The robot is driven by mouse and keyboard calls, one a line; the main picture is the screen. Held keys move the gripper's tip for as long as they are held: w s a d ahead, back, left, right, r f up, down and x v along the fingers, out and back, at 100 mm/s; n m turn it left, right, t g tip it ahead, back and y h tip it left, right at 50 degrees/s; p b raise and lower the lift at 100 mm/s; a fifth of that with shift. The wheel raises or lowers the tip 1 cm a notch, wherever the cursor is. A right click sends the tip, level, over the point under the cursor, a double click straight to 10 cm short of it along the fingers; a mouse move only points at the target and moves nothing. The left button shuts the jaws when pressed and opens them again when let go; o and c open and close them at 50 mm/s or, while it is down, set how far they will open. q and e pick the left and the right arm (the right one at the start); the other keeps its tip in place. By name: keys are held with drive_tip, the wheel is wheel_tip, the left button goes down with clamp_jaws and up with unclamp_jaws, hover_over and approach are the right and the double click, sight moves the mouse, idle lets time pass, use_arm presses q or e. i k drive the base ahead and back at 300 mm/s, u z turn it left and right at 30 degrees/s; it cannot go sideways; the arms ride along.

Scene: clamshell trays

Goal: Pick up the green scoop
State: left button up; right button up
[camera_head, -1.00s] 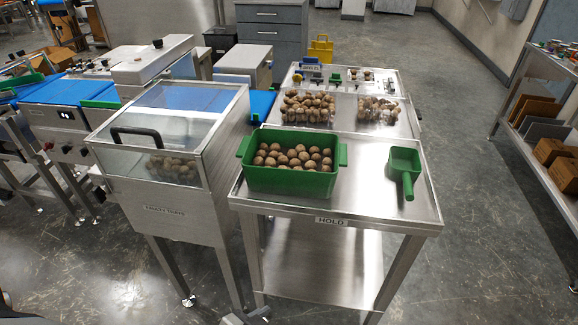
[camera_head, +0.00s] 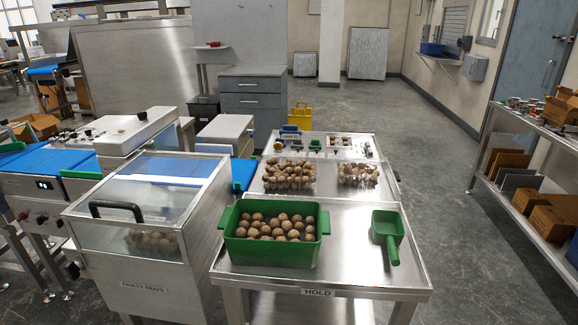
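The green scoop (camera_head: 387,228) lies on the right part of the steel table marked HOLD (camera_head: 345,270). Its square bowl is at the back and its handle points toward the table's front edge. It stands apart from the green bin (camera_head: 273,252) to its left, which holds many round brown items. Neither of my grippers shows in the view.
Clear trays of brown items (camera_head: 290,176) stand behind the bin on a second steel surface. A steel box with a clear lid and black handle (camera_head: 150,210) stands at the left. A shelf with cardboard boxes (camera_head: 540,212) is at the right. Bare tabletop surrounds the scoop.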

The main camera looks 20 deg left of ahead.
sight(388, 228)
drive_tip(key=z, duration=1.55)
drive_tip(key=i, duration=0.75)
drive_tip(key=u, duration=1.35)
